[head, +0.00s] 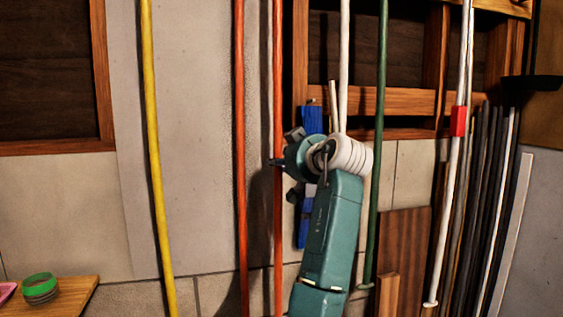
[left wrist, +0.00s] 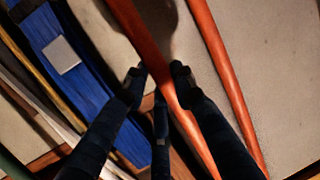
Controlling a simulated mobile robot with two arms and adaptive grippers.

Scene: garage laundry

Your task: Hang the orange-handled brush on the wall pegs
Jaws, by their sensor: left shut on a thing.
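Two long orange handles run upright in front of the wall, close together. My left gripper (head: 279,164) is at the right-hand orange handle (head: 277,80). In the left wrist view, this handle (left wrist: 143,38) passes between the fingertips of my left gripper (left wrist: 158,73), which is shut on it. The other orange handle (head: 240,120) stands just to the left in the head view and shows apart from the fingers in the left wrist view (left wrist: 226,78). No brush head shows, and I cannot make out the wall pegs. My right gripper is out of view.
A yellow pole (head: 154,120) stands to the left. A blue object (head: 305,230) is behind my arm. White, green (head: 378,150) and several dark poles crowd the right. A wooden surface (head: 70,296) bears a green-rimmed container (head: 40,288). Bare wall lies between yellow and orange poles.

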